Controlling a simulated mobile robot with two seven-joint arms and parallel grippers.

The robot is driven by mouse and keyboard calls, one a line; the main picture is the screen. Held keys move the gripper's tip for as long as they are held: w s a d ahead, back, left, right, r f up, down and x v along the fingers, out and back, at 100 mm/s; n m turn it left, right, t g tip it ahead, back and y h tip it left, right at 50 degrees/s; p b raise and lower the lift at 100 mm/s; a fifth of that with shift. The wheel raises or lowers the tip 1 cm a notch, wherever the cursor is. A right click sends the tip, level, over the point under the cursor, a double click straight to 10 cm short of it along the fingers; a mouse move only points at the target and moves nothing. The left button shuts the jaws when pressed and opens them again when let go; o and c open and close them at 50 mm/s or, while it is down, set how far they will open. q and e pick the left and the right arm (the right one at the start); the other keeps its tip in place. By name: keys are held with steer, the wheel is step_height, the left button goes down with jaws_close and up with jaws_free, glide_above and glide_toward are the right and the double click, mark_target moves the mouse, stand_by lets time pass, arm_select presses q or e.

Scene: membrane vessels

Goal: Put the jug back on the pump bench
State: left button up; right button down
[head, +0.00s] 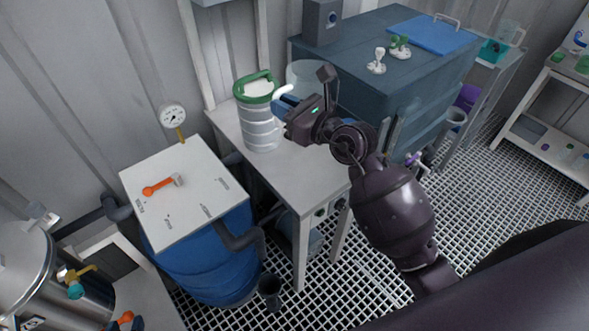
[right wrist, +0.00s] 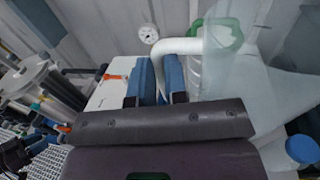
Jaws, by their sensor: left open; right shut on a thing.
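The jug (head: 304,75) is a clear, faintly bluish vessel with a white handle (head: 283,92). It is at the far end of the pale pump bench (head: 307,177), partly behind my right gripper (head: 284,104). That gripper's blue fingers are shut on the handle. In the right wrist view the handle (right wrist: 180,45) runs down by the fingers, with the clear jug body (right wrist: 232,72) to the right. The jug's base is hidden, so I cannot tell whether it touches the bench.
A white ribbed canister (head: 261,127) with a green lid stands on the bench just left of the jug. A blue-grey cabinet (head: 420,75) is behind and right. A blue drum (head: 212,262) with a white top stands left. The bench's front part is clear.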

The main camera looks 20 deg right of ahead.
step_height(320, 180, down, 20)
steer(key=b, duration=0.6)
steer(key=shift+b, duration=0.4)
steer(key=c, duration=1.6)
jaws_free()
steer(key=shift+f, duration=0.1)
arm_select(q)
step_height(320, 180, down, 8)
steer(key=s, duration=0.1)
steer(key=shift+g, duration=0.3)
arm_select(e)
steer(key=o, duration=0.5)
steer(key=shift+c, duration=0.2)
arm_select(q)
steer(key=shift+d, duration=0.1)
